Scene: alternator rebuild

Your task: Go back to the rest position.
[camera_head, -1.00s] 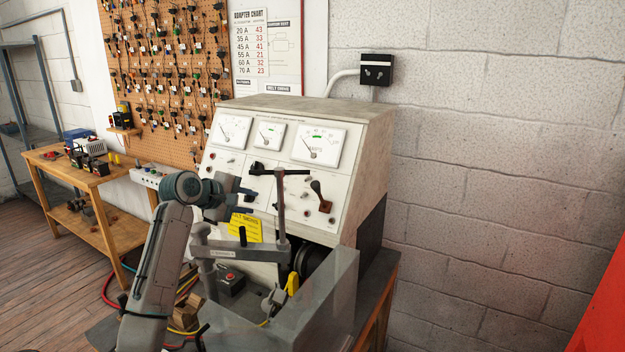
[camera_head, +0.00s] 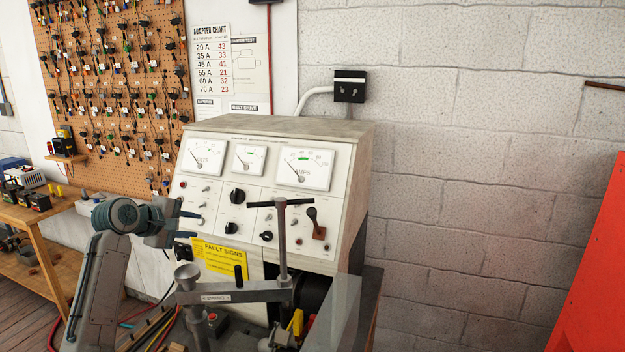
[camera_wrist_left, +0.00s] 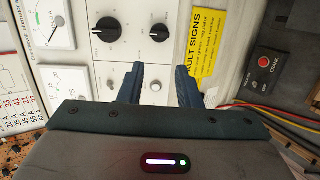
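My left gripper (camera_head: 186,226) is raised in front of the lower left of the test bench's control panel (camera_head: 216,205). In the left wrist view its two dark fingers (camera_wrist_left: 160,85) stand apart with nothing between them, facing the white panel. Black knobs (camera_wrist_left: 110,33) and the yellow fault signs card (camera_wrist_left: 213,40) show just beyond the fingertips. I cannot tell if the fingers touch the panel. My right gripper is in neither view.
A grey clamp arm with a T-handle (camera_head: 281,240) stands in front of the bench, close right of my left arm. A clear shield (camera_head: 338,315) is at the lower right. A wooden table (camera_head: 40,235) is at the left, and a red surface (camera_head: 596,270) at the right.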

